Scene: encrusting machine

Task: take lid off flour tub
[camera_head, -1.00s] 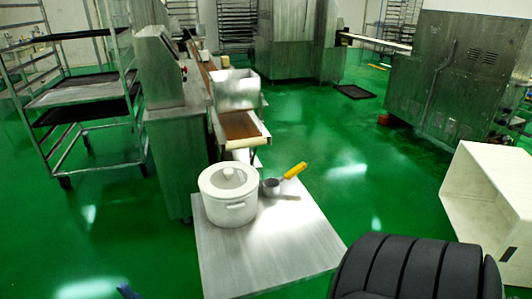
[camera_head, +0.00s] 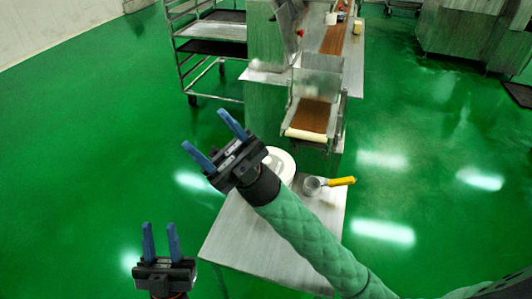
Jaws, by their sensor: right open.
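The white flour tub (camera_head: 286,173) stands at the back left of the metal table. My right forearm and gripper hide most of it, so its lid and knob cannot be made out clearly. My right gripper (camera_head: 204,129) is open and empty, raised in front of the tub in this view, with its blue fingers pointing up and left past it. My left gripper (camera_head: 160,226) is open and empty at the lower left, over the floor and clear of the table and tub.
A scoop with a yellow handle (camera_head: 341,181) lies right of the tub on the metal table (camera_head: 245,238). The encrusting machine and its conveyor (camera_head: 312,115) stand just behind. A tray rack (camera_head: 212,48) is at upper left. The green floor at left is clear.

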